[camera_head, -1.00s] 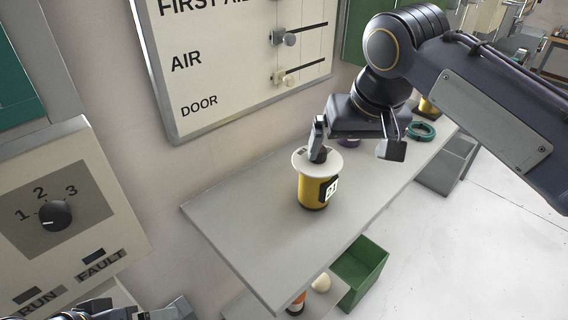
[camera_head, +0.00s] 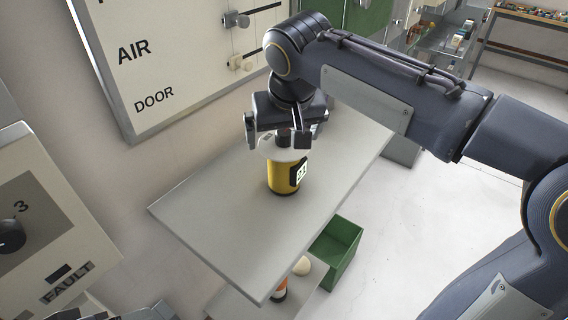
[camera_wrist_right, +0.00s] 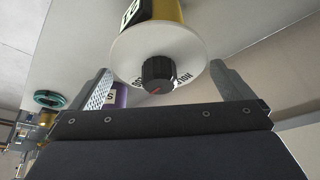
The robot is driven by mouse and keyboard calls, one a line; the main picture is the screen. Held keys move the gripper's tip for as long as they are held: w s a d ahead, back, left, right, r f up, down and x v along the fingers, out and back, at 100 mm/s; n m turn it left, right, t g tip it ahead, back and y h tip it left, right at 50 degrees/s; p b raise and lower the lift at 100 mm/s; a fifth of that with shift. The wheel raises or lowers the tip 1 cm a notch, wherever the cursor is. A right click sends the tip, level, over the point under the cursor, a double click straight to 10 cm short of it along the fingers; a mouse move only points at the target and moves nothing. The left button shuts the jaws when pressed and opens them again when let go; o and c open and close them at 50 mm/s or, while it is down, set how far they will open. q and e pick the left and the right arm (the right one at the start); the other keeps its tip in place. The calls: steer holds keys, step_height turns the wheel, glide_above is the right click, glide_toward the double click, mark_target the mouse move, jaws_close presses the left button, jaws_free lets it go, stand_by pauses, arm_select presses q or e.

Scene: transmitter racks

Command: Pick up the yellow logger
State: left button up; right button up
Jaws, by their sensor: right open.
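The yellow logger (camera_head: 281,178) stands upright on the grey shelf (camera_head: 215,205). It is a yellow cylinder with a black and white number label, a wide white top disc and a dark knob. In the right wrist view its white disc and black knob (camera_wrist_right: 158,72) lie between the fingers. My right gripper (camera_head: 279,142) is open above the logger's top, with a finger on each side of the knob and apart from it. It also shows in the right wrist view (camera_wrist_right: 160,88). My left gripper cannot be made out; only dark parts show at the bottom left of the head view.
A purple item (camera_wrist_right: 119,96) and a teal ring (camera_wrist_right: 49,99) lie farther along the shelf in the right wrist view. A green bin (camera_head: 338,252) is below the shelf, near an orange-and-white item (camera_head: 280,289). A lettered panel (camera_head: 170,60) is on the wall behind.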

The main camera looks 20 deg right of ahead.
steer(key=c, duration=1.2)
steer(key=shift+c, duration=0.6)
steer(key=shift+r, duration=0.15)
